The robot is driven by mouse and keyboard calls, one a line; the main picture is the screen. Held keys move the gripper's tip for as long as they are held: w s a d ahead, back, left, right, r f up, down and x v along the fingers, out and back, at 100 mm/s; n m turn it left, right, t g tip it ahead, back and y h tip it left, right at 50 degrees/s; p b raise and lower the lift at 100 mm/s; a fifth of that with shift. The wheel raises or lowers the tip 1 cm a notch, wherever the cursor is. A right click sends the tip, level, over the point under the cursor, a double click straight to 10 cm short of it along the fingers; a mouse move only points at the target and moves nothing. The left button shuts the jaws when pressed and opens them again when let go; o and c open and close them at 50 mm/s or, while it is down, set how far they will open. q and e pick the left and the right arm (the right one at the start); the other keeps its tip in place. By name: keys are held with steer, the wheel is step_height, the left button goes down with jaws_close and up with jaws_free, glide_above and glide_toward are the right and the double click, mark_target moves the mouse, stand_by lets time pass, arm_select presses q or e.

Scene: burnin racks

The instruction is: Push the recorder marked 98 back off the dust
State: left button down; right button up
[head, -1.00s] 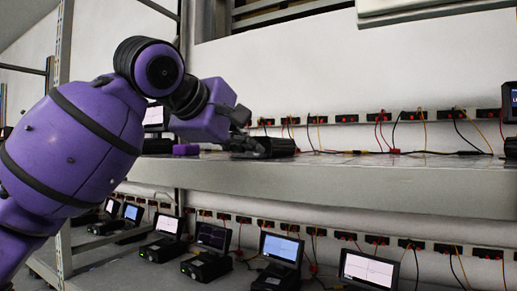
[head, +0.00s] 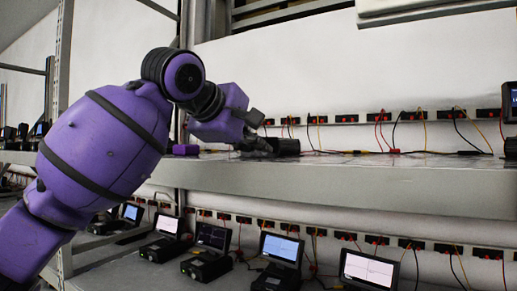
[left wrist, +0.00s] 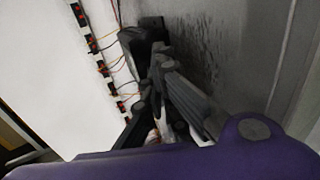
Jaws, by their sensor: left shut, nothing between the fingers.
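A dark recorder (head: 287,146) sits on the upper shelf, just past the fingers of my left gripper (head: 262,145). Its marking cannot be read from here. In the left wrist view the dark recorder (left wrist: 143,36) lies straight ahead of my gripper (left wrist: 160,58). The fingers are shut with nothing between them, and their tips are at or very near the recorder; contact cannot be told for sure. A dark speckled patch, seemingly dust (left wrist: 205,35), lies on the shelf beside it. My right gripper is not in view.
The upper shelf (head: 350,178) has a row of red-and-black sockets (head: 347,118) with cables along the back wall. Another recorder (head: 510,100) stands at the far right. Several recorders with lit screens (head: 281,249) stand on the lower shelf. A rack upright (head: 60,60) is at the left.

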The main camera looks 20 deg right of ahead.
arm_select(q)
steer(key=shift+w+d, duration=0.8)
steer(key=shift+d, duration=0.25)
steer(key=shift+w+d, duration=0.75)
steer(key=shift+d, duration=0.25)
steer(key=shift+a+f+v, duration=0.1)
steer(key=shift+f+v, duration=0.1)
steer(key=shift+v, duration=1)
steer(key=shift+a+f+v, duration=0.1)
steer(key=shift+f+v, duration=0.15)
steer(key=shift+v, duration=0.95)
steer(key=shift+a+f+v, duration=0.1)
steer(key=shift+f+v, duration=0.1)
steer(key=shift+v, duration=1)
steer(key=shift+s+d, duration=0.1)
